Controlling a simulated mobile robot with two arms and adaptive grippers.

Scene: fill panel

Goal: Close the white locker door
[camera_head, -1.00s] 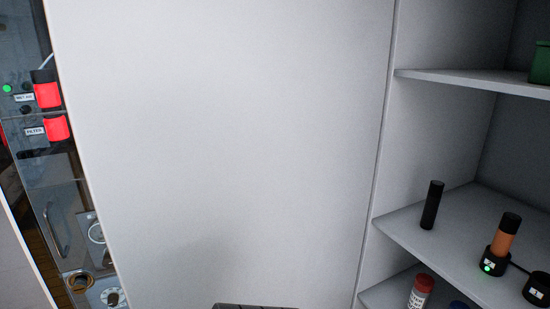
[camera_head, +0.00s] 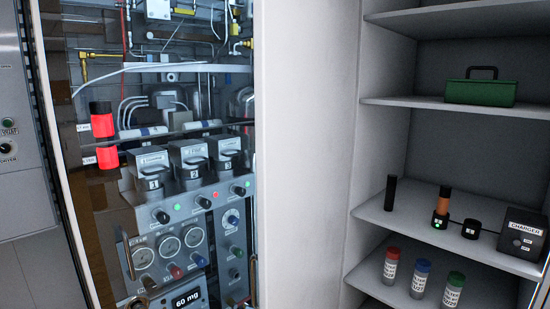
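The white locker door (camera_head: 315,150) stands open in the head view, seen at a steep angle. Its pale narrow edge (camera_head: 268,150) is on the left, beside the control panel. Its right side meets the open white locker, whose shelves (camera_head: 400,215) are exposed to the right. The door's top and bottom are outside the picture. Neither of my grippers is in view.
The shelves hold a green toolbox (camera_head: 481,91), a black cylinder (camera_head: 391,193), a charger (camera_head: 521,232) and capped bottles (camera_head: 421,278).

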